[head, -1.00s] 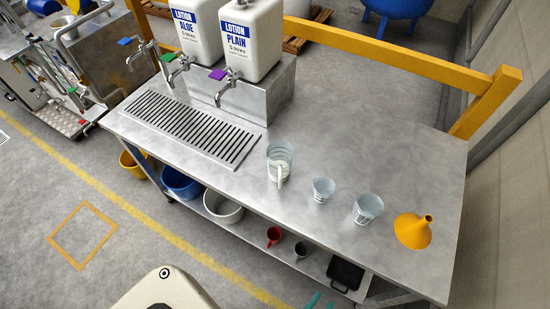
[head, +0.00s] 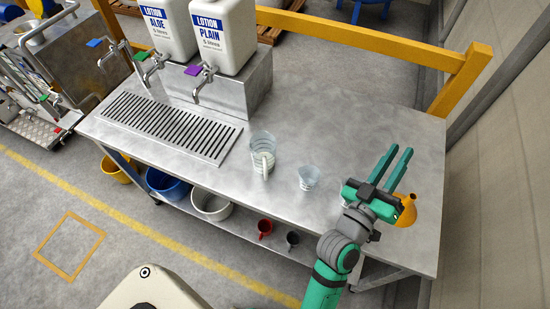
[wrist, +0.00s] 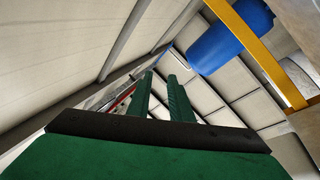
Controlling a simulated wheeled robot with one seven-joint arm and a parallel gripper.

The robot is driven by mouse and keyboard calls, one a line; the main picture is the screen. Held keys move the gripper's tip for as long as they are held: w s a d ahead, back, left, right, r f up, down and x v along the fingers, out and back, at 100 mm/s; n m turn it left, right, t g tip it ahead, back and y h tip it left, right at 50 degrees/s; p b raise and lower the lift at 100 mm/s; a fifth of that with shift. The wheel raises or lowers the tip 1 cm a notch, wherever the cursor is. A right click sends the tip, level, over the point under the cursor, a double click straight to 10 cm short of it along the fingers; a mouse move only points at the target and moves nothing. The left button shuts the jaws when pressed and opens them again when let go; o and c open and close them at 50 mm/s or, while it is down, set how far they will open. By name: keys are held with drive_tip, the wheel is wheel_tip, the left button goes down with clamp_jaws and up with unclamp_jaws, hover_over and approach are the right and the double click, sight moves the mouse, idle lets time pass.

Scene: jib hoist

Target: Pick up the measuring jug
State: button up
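The measuring jug (head: 262,154) is clear, with a pale handle facing the front, and stands upright on the steel bench right of the slotted drain. My gripper (head: 398,160) is raised over the right part of the bench, well to the right of the jug, with its two green fingers apart and nothing between them. In the wrist view my gripper (wrist: 161,82) points toward walls and a blue drum, and the jug is not in that view.
A small clear beaker (head: 309,177) stands right of the jug. A second beaker is mostly hidden behind my arm, and an orange funnel (head: 405,212) is partly hidden. Two lotion containers (head: 225,38) with taps stand behind left. A yellow rail (head: 390,42) runs along the back.

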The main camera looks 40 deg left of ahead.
drive_tip(key=w+a+r+m+g+h, duration=0.2)
drive_tip(key=w+r+m+h, duration=0.4)
drive_tip(key=r+m+h, duration=0.4)
drive_tip(key=m+g+y, duration=0.3)
drive_tip(key=g+y, duration=0.5)
drive_tip(key=g, duration=0.8)
approach(264, 161)
wheel_tip(264, 161, down, 3)
drive_tip(key=s+d, duration=0.1)
drive_tip(key=s, duration=0.2)
drive_tip(key=x, duration=1.1)
drive_tip(key=shift+w, duration=0.35)
drive_tip(key=shift+r, duration=0.1)
clamp_jaws()
